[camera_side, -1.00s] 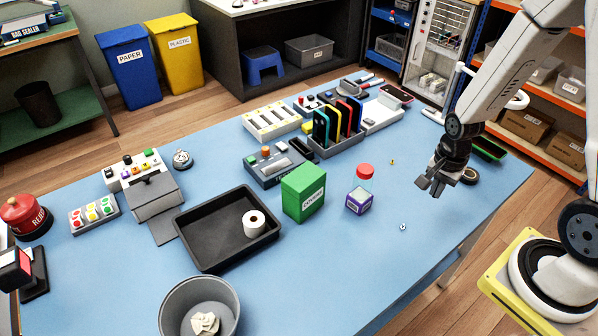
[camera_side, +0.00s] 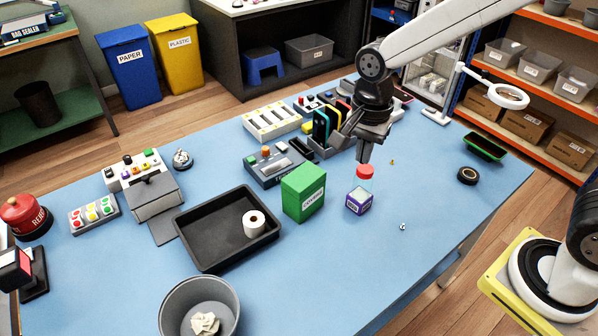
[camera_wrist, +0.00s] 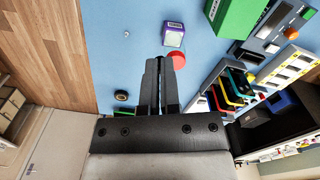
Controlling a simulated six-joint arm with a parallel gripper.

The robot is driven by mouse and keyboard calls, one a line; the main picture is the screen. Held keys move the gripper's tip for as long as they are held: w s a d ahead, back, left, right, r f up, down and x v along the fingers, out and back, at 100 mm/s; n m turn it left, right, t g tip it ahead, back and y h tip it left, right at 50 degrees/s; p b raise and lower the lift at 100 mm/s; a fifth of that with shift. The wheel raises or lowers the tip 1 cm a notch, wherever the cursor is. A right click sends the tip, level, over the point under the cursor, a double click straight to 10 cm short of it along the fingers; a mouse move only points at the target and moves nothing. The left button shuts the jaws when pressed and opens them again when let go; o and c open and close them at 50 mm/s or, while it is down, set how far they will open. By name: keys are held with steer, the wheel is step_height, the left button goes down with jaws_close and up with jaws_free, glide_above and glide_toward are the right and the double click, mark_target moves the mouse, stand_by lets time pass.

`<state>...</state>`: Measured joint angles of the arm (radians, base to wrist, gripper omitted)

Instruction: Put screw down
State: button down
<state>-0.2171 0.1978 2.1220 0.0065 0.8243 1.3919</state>
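A small silvery piece (camera_side: 402,227), too small to identify surely as a screw, lies on the blue table right of the bottle. It also shows in the wrist view (camera_wrist: 126,34). A tiny brass-coloured piece (camera_side: 392,162) lies farther back.
The green box (camera_side: 303,192) and black tray (camera_side: 190,228) with a white roll (camera_side: 254,223) stand left of the bottle. A rack of phones (camera_side: 322,128) is close behind my gripper. A black tape roll (camera_side: 467,176) lies right. The front right table area is mostly clear.

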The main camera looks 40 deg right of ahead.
steer(key=shift+a+r, duration=0.3)
steer(key=shift+a, duration=0.05)
glide_above(304, 176)
steer(key=s, duration=0.1)
step_height(304, 176, down, 8)
steer(key=shift+s+d+f, duration=0.1)
steer(key=shift+f, duration=0.15)
steer(key=shift+w+f, duration=0.4)
steer(key=shift+f, duration=0.05)
steer(key=shift+w+f, duration=0.25)
steer(key=shift+f, duration=1.55)
